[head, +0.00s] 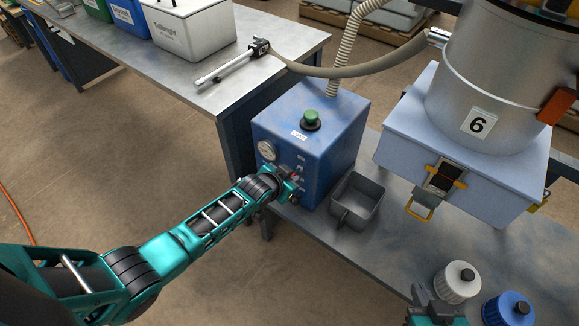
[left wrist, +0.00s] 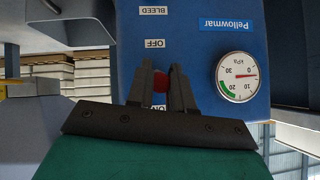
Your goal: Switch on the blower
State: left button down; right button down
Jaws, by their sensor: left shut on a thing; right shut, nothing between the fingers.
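The blower is a blue box (head: 337,150) on the bench, with a green button (head: 310,118) on top and a round gauge (head: 267,150) on its front. My left gripper (head: 291,182) is at its front panel. In the left wrist view, where lettering is upside down, the left gripper (left wrist: 160,90) is shut on a red switch knob (left wrist: 160,80). The knob is between the OFF label (left wrist: 154,43) and the partly hidden ON label (left wrist: 160,107); its exact setting is unclear. My right gripper (head: 435,300) is shut and empty at the bottom edge of the head view.
A grey open bin (head: 357,200) stands right of the blower. A silver drum marked 6 (head: 485,80) sits on a light-blue base (head: 450,165). White (head: 457,282) and blue (head: 508,310) capped containers stand at the lower right. A hose wand (head: 230,65) lies on the left bench.

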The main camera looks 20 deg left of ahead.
pick_arm(q)
jog(key=shift+w+r+g+p, duration=0.2)
jog(key=shift+r+g+p, duration=0.5)
jog(key=shift+g+p, duration=0.1)
jog(key=shift+w+d+r+g+y+p, duration=0.15)
jog(key=shift+g+y+p, duration=0.35)
jog(key=shift+g+p, duration=0.3)
pick_arm(e)
jog(key=shift+r, duration=2.2)
pick_arm(q)
jog(key=c, duration=1)
grip_release()
pick_arm(e)
jog(key=shift+r, duration=0.1)
pick_arm(q)
jog(key=p+v, duration=0.1)
jog(key=v, duration=0.1)
jog(key=shift+r+p, duration=0.4)
jog(key=shift+s+r, duration=0.25)
jog(key=shift+s, duration=0.15)
jog(key=shift+v, duration=4.65)
pick_arm(e)
jog(key=shift+r, duration=0.75)
